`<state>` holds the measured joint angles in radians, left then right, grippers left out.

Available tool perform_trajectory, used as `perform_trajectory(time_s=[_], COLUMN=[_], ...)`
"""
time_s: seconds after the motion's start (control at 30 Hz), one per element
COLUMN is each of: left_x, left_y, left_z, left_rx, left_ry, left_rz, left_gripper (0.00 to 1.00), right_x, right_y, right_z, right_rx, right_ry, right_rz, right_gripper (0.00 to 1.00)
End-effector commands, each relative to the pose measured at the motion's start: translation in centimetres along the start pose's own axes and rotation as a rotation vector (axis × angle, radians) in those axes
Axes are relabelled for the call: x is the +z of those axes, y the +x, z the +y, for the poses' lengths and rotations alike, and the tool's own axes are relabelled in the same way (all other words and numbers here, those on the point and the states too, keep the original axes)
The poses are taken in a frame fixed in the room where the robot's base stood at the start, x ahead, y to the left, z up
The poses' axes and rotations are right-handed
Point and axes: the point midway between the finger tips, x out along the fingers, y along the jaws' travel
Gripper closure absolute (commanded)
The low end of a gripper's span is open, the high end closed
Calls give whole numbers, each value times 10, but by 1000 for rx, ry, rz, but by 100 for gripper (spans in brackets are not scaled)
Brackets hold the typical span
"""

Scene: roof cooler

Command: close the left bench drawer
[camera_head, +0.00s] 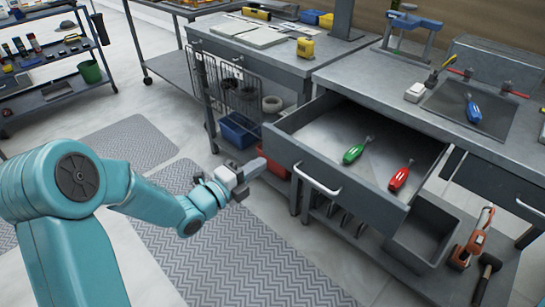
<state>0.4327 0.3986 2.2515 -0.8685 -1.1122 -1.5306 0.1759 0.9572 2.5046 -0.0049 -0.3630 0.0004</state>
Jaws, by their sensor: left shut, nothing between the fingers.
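The left bench drawer (285,155) stands pulled out from under the grey workbench (385,85). Its front carries a pale bar handle (317,180). Inside lie a green-handled screwdriver (353,154) and a red-handled screwdriver (401,176). My left gripper (256,167) is shut and empty, just left of the drawer's front left corner. I cannot tell whether it touches the drawer. My right gripper is not in view.
A blue bin (238,130) stands under the bench to the left. Patterned mats (250,265) cover open floor in front.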

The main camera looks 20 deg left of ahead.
Motion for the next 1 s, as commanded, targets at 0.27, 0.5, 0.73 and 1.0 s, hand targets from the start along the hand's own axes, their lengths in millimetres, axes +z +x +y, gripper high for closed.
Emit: perform_trajectory(time_s=[0.27,0.5,0.73,1.0], left_x=[-3,-3,-3,-3], left_y=[45,55,55,67], left_z=[0,0,0,2], left_rx=[0,0,0,-2], left_ry=[-1,-1,-1,1], left_rz=[2,1,1,2], left_gripper=[100,100,100,100], right_x=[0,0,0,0], right_y=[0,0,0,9], right_z=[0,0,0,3], right_rx=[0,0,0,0], right_ry=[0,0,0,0], right_rz=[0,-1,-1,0], right_gripper=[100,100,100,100])
